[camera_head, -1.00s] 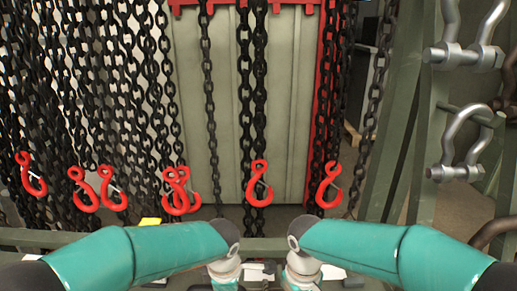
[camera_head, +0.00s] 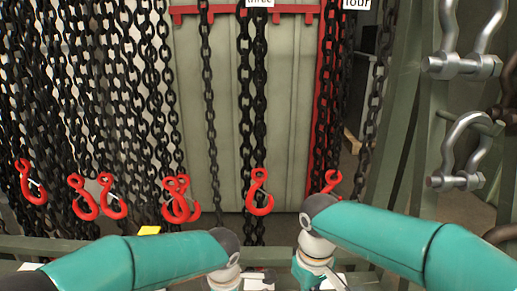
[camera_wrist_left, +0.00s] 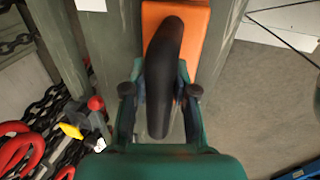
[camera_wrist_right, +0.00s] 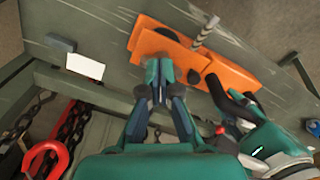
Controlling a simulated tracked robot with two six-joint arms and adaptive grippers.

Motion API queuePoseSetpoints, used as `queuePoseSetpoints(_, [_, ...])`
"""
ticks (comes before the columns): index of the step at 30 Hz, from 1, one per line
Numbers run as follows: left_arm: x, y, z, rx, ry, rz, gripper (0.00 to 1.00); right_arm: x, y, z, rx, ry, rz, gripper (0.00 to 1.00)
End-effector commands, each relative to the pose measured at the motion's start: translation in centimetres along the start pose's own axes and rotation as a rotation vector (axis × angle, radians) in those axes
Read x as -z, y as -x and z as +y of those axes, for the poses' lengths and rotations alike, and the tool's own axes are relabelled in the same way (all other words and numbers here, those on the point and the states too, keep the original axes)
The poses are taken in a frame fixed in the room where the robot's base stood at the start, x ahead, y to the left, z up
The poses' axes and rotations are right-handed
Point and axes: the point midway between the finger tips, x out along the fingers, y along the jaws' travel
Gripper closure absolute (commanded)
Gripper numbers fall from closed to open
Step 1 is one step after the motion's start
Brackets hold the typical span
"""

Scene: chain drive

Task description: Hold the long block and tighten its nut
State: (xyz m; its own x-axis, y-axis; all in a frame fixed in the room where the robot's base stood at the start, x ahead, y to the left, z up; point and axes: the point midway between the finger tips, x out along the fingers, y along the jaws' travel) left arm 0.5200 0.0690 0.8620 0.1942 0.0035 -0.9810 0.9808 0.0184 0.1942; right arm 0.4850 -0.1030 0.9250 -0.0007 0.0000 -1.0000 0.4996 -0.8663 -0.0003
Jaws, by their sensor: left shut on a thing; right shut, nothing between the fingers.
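The long orange block (camera_wrist_right: 190,55) lies on a grey-green beam in the right wrist view. A silver threaded rod (camera_wrist_right: 207,30) rises from its upper edge; I cannot clearly make out the nut. My left gripper (camera_wrist_left: 160,92) is shut on a black curved handle (camera_wrist_left: 163,60) at the block; the orange block also shows behind the handle in the left wrist view (camera_wrist_left: 200,22). In the right wrist view the left gripper is at the block's right end. My right gripper (camera_wrist_right: 159,72) is shut and empty, its tips close to the block's lower-left edge; contact is unclear.
Black chains (camera_head: 250,90) with red hooks (camera_head: 260,190) hang ahead, over a pale panel (camera_head: 285,110). Silver shackles (camera_head: 463,65) are on the frame at the right. A white label (camera_wrist_right: 85,66) is on the beam left of the block.

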Motion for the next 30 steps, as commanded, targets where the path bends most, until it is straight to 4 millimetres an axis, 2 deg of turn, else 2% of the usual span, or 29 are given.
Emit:
queuePoseSetpoints(2, [0.0, 0.1, 0.1, -0.002, 0.001, -0.001, 1.0, -0.1, 0.3, 1.5, 0.0, -0.005, 0.002, 1.0])
queuePoseSetpoints(5, [0.0, 0.1, 0.1, -0.002, 0.001, -0.001, 1.0, -0.3, 0.3, 2.2, 0.0, -0.002, -0.001, 1.0])
queuePoseSetpoints(11, [0.0, 0.1, 0.1, -0.002, 0.0, -0.001, 1.0, -0.3, -1.1, 2.1, 0.0, 0.0, -0.003, 1.0])
queuePoseSetpoints(21, [0.0, 0.1, 0.1, -0.002, 0.0, -0.001, 1.0, -0.3, -5.1, 2.1, 0.0, -0.001, -0.003, 1.0])
queuePoseSetpoints(30, [0.0, 0.1, 0.1, -0.002, 0.0, -0.001, 1.0, -0.2, -6.5, 2.1, 0.0, -0.001, 0.0, 1.0])
